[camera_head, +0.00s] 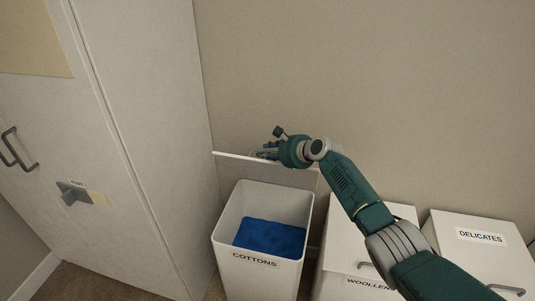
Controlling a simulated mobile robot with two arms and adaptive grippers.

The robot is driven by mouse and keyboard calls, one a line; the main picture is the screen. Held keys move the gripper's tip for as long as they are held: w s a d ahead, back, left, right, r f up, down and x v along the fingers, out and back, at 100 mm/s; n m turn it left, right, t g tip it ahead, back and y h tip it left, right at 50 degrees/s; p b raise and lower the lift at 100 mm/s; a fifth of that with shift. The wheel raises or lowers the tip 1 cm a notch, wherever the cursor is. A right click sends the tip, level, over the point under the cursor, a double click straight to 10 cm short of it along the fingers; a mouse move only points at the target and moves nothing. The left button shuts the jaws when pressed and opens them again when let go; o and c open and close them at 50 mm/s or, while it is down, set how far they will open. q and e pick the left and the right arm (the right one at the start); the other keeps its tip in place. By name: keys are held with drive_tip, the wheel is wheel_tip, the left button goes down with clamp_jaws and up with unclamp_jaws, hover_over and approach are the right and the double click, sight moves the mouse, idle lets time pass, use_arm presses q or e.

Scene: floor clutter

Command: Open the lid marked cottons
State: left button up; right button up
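The cottons bin (228,250) is a white box with "COTTONS" on its front. Its top is open, and blue cloth (270,238) shows inside. Its white lid (235,156) is raised at the back, above and behind the bin opening, seen nearly edge-on. My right gripper (268,148) is at the upper edge of the lid, partly behind it. Its fingertips are small and partly hidden, so I cannot tell whether they touch or hold the lid. My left gripper is out of view.
The closed woollens bin (345,238) stands right of the cottons bin, partly covered by my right arm. The closed delicates bin (455,222) is farther right. A tall pale cabinet (110,130) with handles stands left. A plain wall is behind.

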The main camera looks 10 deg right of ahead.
drive_tip(key=v, duration=1.2)
